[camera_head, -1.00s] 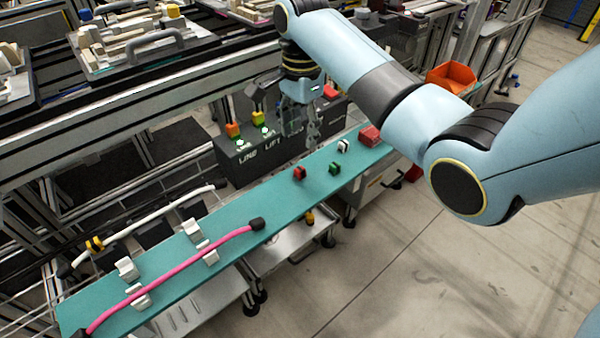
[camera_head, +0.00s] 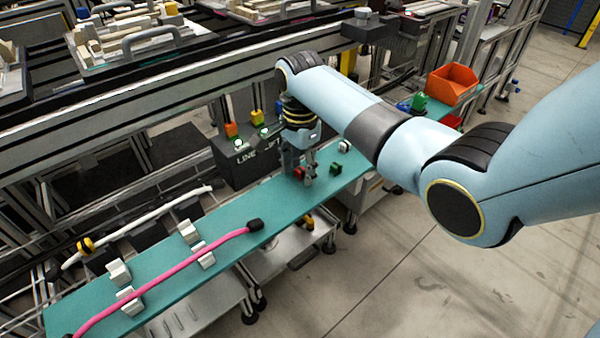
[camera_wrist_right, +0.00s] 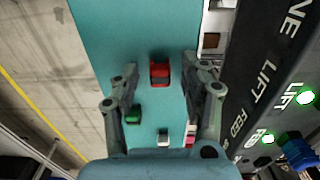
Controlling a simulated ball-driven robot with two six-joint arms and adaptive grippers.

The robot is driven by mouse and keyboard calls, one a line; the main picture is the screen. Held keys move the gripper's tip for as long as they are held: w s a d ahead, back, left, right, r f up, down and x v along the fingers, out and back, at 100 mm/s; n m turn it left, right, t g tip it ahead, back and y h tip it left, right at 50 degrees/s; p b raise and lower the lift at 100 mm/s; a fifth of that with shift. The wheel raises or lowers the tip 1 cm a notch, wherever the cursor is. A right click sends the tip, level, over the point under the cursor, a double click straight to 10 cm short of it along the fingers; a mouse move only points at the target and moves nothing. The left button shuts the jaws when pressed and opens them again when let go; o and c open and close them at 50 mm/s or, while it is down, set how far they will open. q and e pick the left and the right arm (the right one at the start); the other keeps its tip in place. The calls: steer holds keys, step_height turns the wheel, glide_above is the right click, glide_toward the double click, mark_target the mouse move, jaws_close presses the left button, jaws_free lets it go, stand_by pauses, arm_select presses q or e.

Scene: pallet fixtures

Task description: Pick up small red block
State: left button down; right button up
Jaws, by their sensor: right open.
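The small red block (camera_head: 299,173) with dark parts sits on the teal bench top, partly covered by my right gripper (camera_head: 301,168) in the head view. The block also shows in the right wrist view (camera_wrist_right: 160,72), lying between the spread fingertips of my right gripper (camera_wrist_right: 161,76). The fingers are open, with a gap on each side of the block, and hold nothing. Whether the fingertips are level with the block is hard to tell. My left gripper is not in view.
A green block (camera_head: 336,168) and a white block (camera_head: 344,146) stand close by on the teal bench top (camera_head: 272,205). A pink hose (camera_head: 170,268) lies in white holders on the left. A dark labelled control box (camera_head: 240,165) stands behind, and an orange bin (camera_head: 452,84) is at right.

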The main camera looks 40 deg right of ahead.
mark_target(303, 168)
steer(key=c, duration=0.8)
steer(key=shift+r, duration=0.1)
steer(key=shift+r, duration=0.3)
steer(key=r, duration=0.1)
steer(key=r+p, duration=0.1)
steer(key=r, duration=0.2)
steer(key=shift+s+d+p, duration=0.1)
steer(key=shift+d+p, duration=0.15)
steer(key=shift+p, duration=0.1)
steer(key=shift+s+d+r+p, duration=0.45)
steer(key=shift+s+d+r, duration=0.7)
steer(key=shift+d, duration=0.3)
steer(key=shift+s+d+r+p, duration=0.4)
steer(key=shift+s+d+r, duration=0.5)
steer(key=shift+s+d, duration=0.45)
steer(key=shift+s+d+r+p, duration=0.45)
steer(key=shift+s+d+r, duration=0.65)
steer(key=shift+d, duration=0.4)
